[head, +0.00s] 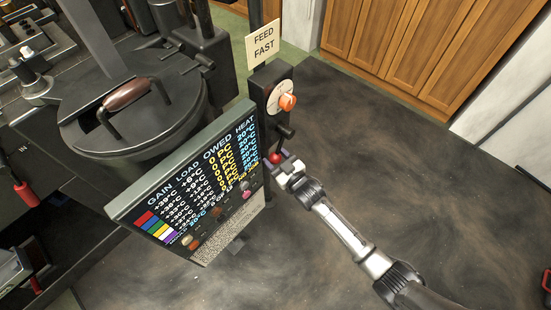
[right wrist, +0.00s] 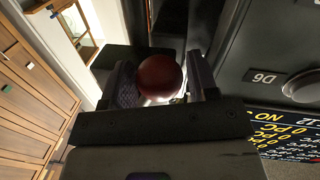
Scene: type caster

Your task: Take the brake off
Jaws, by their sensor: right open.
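A dark red ball knob (head: 275,158) sits low on the black post beside the display board, probably the brake's handle; no brake label is readable. My right gripper (head: 283,167) reaches it from the lower right. In the right wrist view the same ball (right wrist: 160,75) lies between the two fingers of my right gripper (right wrist: 163,85). The fingers are apart, one on each side of the ball; whether they touch it cannot be told. The stem behind the ball is mostly hidden. My left gripper is not in view.
Above the ball are a black lever (head: 285,131) and an orange knob (head: 287,102) on a pale dial, under a "FEED FAST" sign (head: 263,43). The display board (head: 190,185) stands close left of my right gripper. The floor (head: 400,150) to the right is clear.

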